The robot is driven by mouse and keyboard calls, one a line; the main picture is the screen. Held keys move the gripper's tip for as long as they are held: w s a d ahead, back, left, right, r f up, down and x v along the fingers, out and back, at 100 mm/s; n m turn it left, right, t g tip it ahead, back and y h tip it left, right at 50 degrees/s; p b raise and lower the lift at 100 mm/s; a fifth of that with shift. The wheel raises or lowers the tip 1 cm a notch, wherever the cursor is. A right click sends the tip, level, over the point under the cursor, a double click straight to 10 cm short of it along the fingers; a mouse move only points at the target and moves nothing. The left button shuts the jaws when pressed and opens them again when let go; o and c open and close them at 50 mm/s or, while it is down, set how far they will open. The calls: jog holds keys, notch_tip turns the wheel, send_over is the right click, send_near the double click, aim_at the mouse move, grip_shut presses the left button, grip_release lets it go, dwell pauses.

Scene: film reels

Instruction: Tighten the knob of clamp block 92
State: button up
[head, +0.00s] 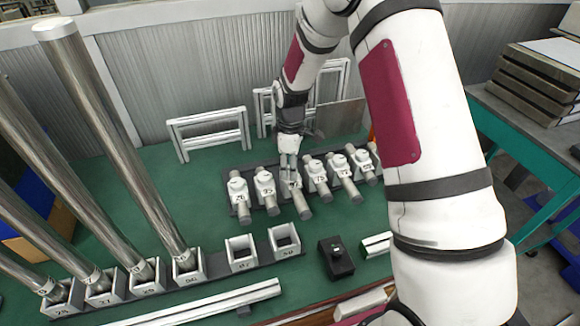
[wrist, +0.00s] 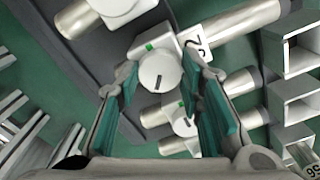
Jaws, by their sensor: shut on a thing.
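A row of white clamp blocks holding short metal rods stands on a dark rail (head: 233,207) in the middle of the green table. My gripper (head: 289,163) points down over the third block from the left in the head view. In the wrist view a round white knob (wrist: 160,73) with a dark slot sits between my two teal-padded fingers, which are shut on it. A green mark (wrist: 149,46) shows beside the knob. The block's label (wrist: 200,42) is upside down there and seems to read 92. In the head view my gripper hides this knob.
Neighbouring clamp blocks (head: 265,183) stand close on both sides. Tall metal tubes rise from numbered sockets (head: 187,267) at the front left; two empty sockets (head: 240,252) stand beside them. A black box with a knob (head: 336,260) sits at the front. White frames (head: 210,132) stand behind.

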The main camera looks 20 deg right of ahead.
jog(key=m+b, duration=0.1)
jog(key=m, duration=1)
jog(key=shift+b, duration=0.3)
jog(key=m, duration=0.3)
jog(key=shift+m, duration=0.4)
jog(key=m, duration=1.3)
jog(key=shift+p, duration=0.35)
jog(key=shift+m, duration=0.4)
jog(key=o, duration=1.2)
jog(key=shift+c, duration=0.2)
